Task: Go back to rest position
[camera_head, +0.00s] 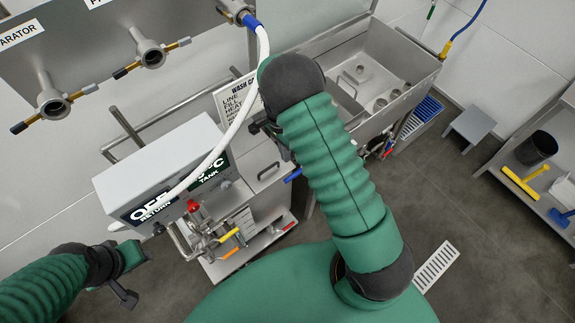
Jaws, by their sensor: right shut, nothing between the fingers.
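My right arm rises from my green body and bends at a dark elbow in the upper middle. My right gripper (264,127) is a small dark shape just left of the sleeve, largely hidden behind it. It is shut and empty, in front of the steel equipment. My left arm enters at the lower left in a green sleeve. My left gripper (130,277) is dark and lies below the grey control box; its jaw opening cannot be made out clearly.
The control box (165,170) stands left of centre, with valves (222,238) with coloured handles below it. A white hose (263,55) runs down near my right elbow. A steel sink (390,65) is behind. A shelf (540,170) stands at right.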

